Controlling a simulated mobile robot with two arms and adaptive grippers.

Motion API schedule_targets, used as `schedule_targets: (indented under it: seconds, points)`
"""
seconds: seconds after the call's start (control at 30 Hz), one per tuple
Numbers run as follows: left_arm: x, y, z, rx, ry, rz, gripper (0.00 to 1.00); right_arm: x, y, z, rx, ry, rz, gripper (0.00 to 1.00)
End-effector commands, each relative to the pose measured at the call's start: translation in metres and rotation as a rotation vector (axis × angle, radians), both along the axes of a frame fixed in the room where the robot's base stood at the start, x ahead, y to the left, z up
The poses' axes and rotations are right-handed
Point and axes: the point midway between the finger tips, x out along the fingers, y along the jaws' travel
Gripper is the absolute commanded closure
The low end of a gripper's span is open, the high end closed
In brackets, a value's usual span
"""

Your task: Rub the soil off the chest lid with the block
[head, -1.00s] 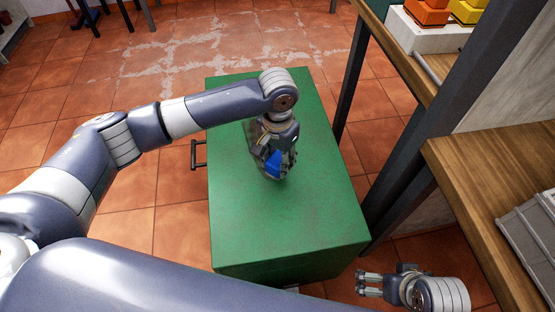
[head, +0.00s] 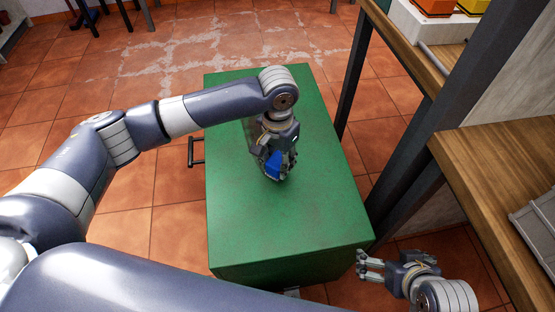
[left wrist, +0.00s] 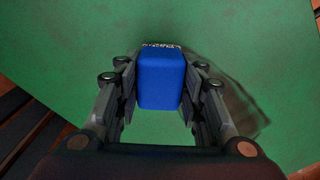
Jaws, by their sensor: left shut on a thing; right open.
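The green chest lid (head: 285,215) lies below my left arm, with faint dull marks on its surface. It also fills most of the left wrist view (left wrist: 60,60). My left gripper (head: 275,172) is shut on the blue block (left wrist: 161,80), low over the middle of the lid. Whether the block touches the lid is hard to tell. A darker smudge (left wrist: 238,92) shows on the green surface to the right of the gripper in the left wrist view; it may be soil or shadow. My right gripper (head: 366,266) is open and empty, beside the chest's near right corner.
A dark metal frame (head: 405,165) and wooden shelves (head: 500,165) stand close to the chest's right. A handle (head: 195,152) sticks out from the chest's left side. Tiled floor (head: 175,215) is free on the left.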

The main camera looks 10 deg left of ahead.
Motion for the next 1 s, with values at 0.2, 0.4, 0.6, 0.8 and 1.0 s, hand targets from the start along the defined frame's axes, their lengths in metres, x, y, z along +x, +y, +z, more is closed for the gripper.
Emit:
schedule_targets:
  seconds: [0.2, 0.4, 0.6, 0.8, 1.0]
  points:
    - [0.000, 0.000, 0.000, 0.000, -0.001, 0.000, 0.83, 0.000, 0.000, 0.000, 0.000, 0.001, 0.000, 0.02]
    - [0.000, 0.000, -0.003, -0.001, 0.000, 0.000, 0.83, -0.001, -0.001, 0.000, -0.002, 0.005, -0.001, 0.02]
    - [0.000, 0.000, -0.007, -0.001, 0.000, 0.000, 0.83, -0.002, -0.001, 0.000, -0.002, 0.009, -0.002, 0.02]
    - [0.000, 0.000, -0.011, 0.000, 0.000, 0.000, 0.83, -0.002, -0.001, -0.001, -0.003, 0.013, -0.002, 0.02]
    - [0.000, 0.000, -0.016, 0.000, 0.000, 0.000, 0.83, -0.004, -0.002, -0.001, -0.005, 0.018, -0.002, 0.02]
